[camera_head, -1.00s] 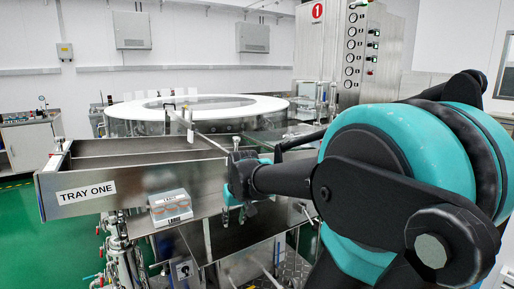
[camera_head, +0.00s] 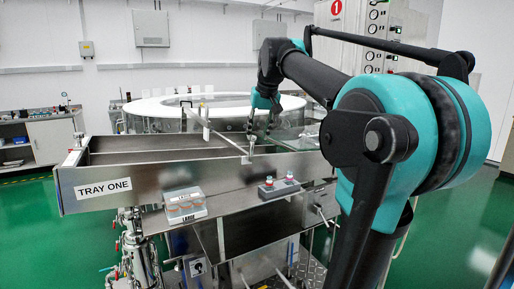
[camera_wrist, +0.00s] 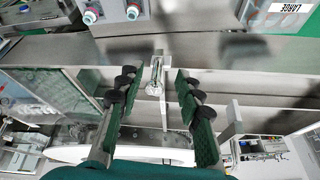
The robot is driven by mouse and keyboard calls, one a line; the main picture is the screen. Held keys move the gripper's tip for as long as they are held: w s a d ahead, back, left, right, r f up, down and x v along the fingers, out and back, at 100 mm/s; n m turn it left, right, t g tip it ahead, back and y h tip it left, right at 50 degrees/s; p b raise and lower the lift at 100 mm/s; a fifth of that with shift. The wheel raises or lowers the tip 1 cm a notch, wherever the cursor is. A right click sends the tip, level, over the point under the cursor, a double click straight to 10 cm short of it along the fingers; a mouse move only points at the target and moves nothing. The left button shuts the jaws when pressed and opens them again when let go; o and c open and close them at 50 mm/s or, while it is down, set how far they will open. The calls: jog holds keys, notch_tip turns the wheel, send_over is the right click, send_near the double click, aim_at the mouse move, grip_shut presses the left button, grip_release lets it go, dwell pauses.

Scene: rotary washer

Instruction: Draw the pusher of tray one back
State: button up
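Tray one (camera_head: 120,202) is a long steel trough with a "TRAY ONE" label at its left end. The pusher (camera_head: 222,141) shows as a thin pale rod slanting across the trough, with a small upright metal piece (camera_head: 251,146) near its front end. My gripper (camera_head: 262,124) points down above the trough's front wall, close to that upright. In the wrist view my gripper (camera_wrist: 153,108) is open, its two green-padded fingers apart. A rounded metal post (camera_wrist: 155,76) appears between the finger lines, with gaps on both sides. I cannot tell the height between fingertips and post.
A large round white-rimmed machine (camera_head: 150,107) stands behind the trough. A steel gauge cabinet (camera_head: 375,40) is at the back. Green floor is open at right.

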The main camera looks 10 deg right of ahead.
aim_at(253, 141)
notch_tip(253, 141, up, 8)
jog(key=r, duration=0.1)
jog(key=x, duration=1.7)
jog(key=shift+d+f, duration=0.35)
jog(key=shift+c, duration=0.3)
grip_shut()
